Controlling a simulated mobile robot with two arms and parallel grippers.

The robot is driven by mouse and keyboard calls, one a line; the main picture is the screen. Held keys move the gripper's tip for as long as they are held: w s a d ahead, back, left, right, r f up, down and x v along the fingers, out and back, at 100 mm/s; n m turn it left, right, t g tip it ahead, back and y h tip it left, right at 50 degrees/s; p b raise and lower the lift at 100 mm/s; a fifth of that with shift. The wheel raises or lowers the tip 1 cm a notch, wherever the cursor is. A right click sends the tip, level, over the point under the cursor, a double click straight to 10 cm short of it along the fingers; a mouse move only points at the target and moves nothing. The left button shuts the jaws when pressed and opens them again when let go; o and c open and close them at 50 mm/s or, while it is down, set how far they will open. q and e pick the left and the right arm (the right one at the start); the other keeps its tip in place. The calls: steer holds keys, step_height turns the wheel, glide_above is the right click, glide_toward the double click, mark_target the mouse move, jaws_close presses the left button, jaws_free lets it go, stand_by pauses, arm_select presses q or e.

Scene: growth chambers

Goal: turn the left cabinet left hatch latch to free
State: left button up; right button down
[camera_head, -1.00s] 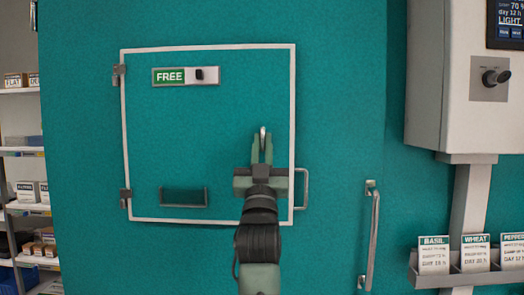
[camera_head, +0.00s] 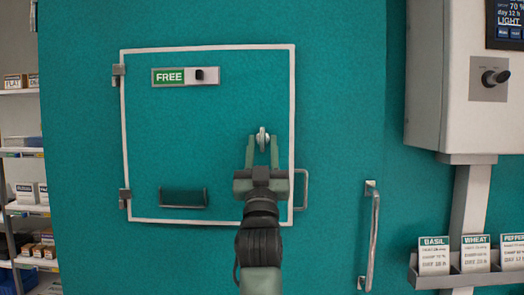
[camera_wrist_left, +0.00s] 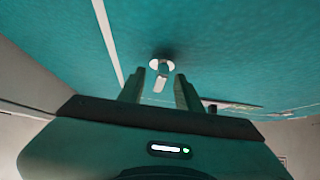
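The left hatch (camera_head: 205,120) is a teal panel with a white frame on the cabinet front. Its latch (camera_head: 263,139) is a small metal piece on a round base, near the hatch's right side, and it also shows in the left wrist view (camera_wrist_left: 160,70). A green sign reading FREE (camera_head: 170,77) with a dark knob sits at the hatch's top. My left gripper (camera_head: 263,150) is open just below the latch, with its fingers apart on either side and nothing between them. My right gripper is not in view.
A small handle (camera_head: 303,190) sticks out at the hatch's right edge. A long vertical handle (camera_head: 372,235) is farther right. A grey control box (camera_head: 455,100) and a card rack (camera_head: 455,278) stand at the right. Shelves (camera_head: 22,150) are at the far left.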

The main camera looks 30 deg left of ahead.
arm_select(q)
steer(key=s+d, duration=0.6)
steer(key=s, duration=0.4)
steer(key=shift+s+d+f, duration=0.2)
steer(key=shift+s+d, duration=0.1)
steer(key=shift+d, duration=0.05)
